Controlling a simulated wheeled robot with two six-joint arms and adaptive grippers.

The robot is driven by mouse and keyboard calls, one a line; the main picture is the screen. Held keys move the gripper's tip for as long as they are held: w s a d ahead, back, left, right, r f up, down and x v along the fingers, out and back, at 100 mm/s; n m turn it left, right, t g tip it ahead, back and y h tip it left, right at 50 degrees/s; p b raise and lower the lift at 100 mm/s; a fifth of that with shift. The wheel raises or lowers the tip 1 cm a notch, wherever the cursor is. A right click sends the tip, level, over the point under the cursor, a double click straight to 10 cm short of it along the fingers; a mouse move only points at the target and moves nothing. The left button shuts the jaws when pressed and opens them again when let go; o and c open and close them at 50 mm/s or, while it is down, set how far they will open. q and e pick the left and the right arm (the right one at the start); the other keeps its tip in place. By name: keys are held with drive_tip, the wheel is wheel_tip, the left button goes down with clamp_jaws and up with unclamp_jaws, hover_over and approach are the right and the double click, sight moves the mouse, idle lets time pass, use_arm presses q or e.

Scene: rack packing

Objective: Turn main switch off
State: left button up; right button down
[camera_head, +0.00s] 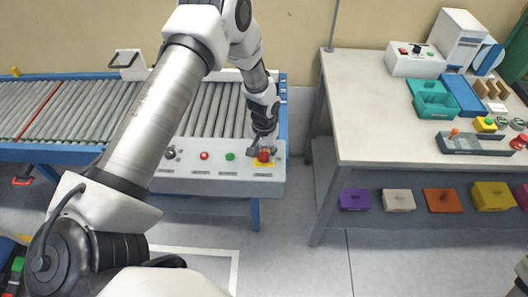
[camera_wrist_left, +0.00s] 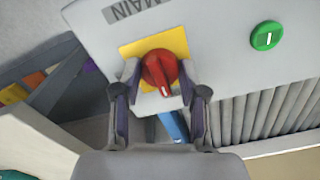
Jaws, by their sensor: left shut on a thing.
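The main switch is a red rotary knob (camera_head: 264,156) on a yellow plate at the right end of the conveyor's white control panel (camera_head: 222,184). In the left wrist view the red knob (camera_wrist_left: 159,68) sits on the yellow plate (camera_wrist_left: 178,42) beside the label "MAIN" (camera_wrist_left: 126,11). Its white mark points toward the bottom of that picture. My left gripper (camera_wrist_left: 162,76) is shut on the knob, one finger on each side. In the head view this gripper (camera_head: 263,148) comes down on the switch from above.
A green button (camera_head: 230,156) and a red button (camera_head: 204,155) sit left of the switch on the panel. The roller conveyor (camera_head: 60,108) lies behind. A workbench (camera_head: 365,110) with bins and devices stands to the right, across a floor gap.

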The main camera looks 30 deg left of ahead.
sight(264, 153)
use_arm(q)
drive_tip(key=shift+s+f, duration=0.1)
drive_tip(key=shift+s, duration=0.1)
drive_tip(key=o, duration=1.2)
drive_tip(key=shift+c, duration=0.2)
drive_tip(key=shift+w, duration=0.15)
drive_tip(key=shift+r, duration=0.35)
wheel_tip(264, 153, up, 11)
drive_tip(key=shift+r, duration=0.2)
